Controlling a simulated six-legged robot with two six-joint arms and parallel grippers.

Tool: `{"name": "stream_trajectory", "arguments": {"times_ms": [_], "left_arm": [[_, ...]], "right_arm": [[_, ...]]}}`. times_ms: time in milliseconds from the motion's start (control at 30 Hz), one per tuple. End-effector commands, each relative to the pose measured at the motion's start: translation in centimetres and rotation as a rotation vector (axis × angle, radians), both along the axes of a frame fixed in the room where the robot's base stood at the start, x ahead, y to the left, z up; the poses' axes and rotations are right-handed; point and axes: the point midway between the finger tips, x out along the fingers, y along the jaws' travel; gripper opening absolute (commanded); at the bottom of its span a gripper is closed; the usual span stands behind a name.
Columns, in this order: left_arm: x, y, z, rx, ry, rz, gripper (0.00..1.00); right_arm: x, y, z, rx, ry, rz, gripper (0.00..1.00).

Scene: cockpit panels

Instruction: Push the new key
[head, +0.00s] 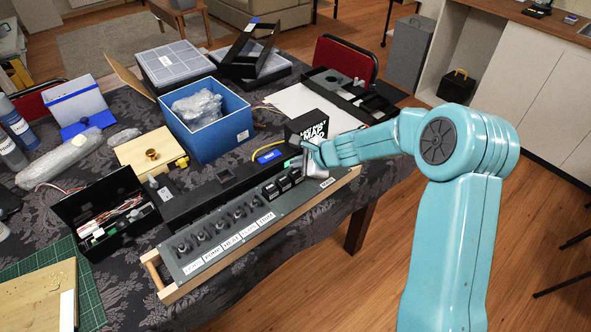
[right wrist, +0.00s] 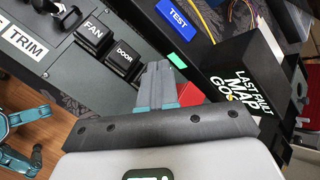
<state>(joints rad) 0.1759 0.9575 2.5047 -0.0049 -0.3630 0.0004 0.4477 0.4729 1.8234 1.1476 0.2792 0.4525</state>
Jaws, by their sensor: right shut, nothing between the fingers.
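A grey control panel (head: 215,243) in a wooden frame lies along the table's front edge, with several toggle switches and a row of black keys. In the right wrist view, the FAN key (right wrist: 93,38) and the DOOR key (right wrist: 123,62) stand side by side. I cannot tell which key is the new one; anything under my fingers is hidden. My right gripper (right wrist: 155,72) is shut and empty, just beyond the DOOR key. In the head view, my right gripper (head: 312,165) is at the panel's right end. Contact with a key cannot be told. My left gripper is out of view.
A black box with white lettering (right wrist: 240,85) stands close beside my right gripper. A blue TEST piece (right wrist: 177,18) lies behind the panel. A blue bin (head: 212,138) and an open black case (head: 105,210) stand further left. The floor right of the table is clear.

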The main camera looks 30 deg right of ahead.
Motion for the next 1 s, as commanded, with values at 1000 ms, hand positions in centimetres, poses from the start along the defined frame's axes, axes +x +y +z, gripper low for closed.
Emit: {"name": "stream_trajectory", "arguments": {"times_ms": [1000], "left_arm": [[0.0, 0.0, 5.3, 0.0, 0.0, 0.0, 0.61]], "right_arm": [[0.0, 0.0, 6.0, -0.001, 0.0, 0.001, 0.0]]}}
